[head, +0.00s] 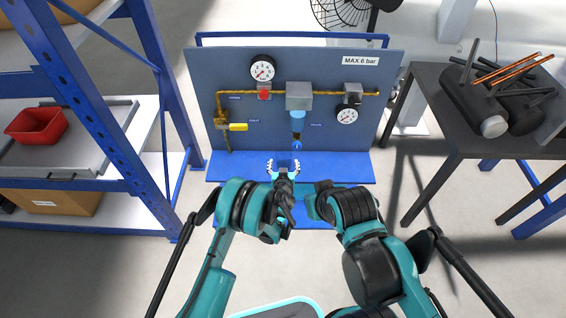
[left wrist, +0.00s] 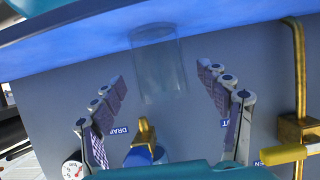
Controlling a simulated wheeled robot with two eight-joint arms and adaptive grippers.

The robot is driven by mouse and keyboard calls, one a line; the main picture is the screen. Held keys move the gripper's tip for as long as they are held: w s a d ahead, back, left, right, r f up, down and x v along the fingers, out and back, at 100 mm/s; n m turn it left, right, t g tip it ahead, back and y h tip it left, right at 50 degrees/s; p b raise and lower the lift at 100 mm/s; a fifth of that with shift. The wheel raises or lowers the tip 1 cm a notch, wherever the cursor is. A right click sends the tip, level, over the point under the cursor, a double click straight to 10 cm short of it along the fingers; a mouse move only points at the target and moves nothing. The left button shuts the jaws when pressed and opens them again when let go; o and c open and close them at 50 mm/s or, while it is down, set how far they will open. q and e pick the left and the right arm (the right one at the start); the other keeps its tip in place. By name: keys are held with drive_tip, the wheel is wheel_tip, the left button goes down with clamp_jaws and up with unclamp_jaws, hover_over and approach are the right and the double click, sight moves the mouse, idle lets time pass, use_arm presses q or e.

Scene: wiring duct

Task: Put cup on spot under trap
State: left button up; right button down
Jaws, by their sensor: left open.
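A clear, see-through cup (left wrist: 158,62) shows in the left wrist view, which sees the panel upside down. Its base meets the blue ledge, and it lies between my left gripper's spread fingers without visible contact. In the head view, my left gripper (head: 284,165) is open at the panel's base, just left of the trap; the cup is hard to make out there. The trap (head: 297,122) is a blue bowl under a grey block, with a round blue part below it. A brass fitting (left wrist: 146,131) shows near the DRAIN label. I cannot make out the spot. My right gripper is hidden.
The grey-blue panel (head: 225,75) carries brass pipe, gauges and a yellow-handled valve (head: 238,127). The blue ledge (head: 345,168) runs along its foot. A dark table (head: 430,110) with pipes stands right; a shelf with a red bin (head: 38,126) stands left. My right arm is close beside my left.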

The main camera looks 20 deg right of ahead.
sight(284, 156)
use_arm(q)
drive_tip(key=b+x, duration=0.1)
drive_tip(key=x, duration=0.3)
drive_tip(key=c, duration=1.4)
drive_tip(key=shift+o, duration=0.2)
drive_tip(key=shift+r, duration=0.1)
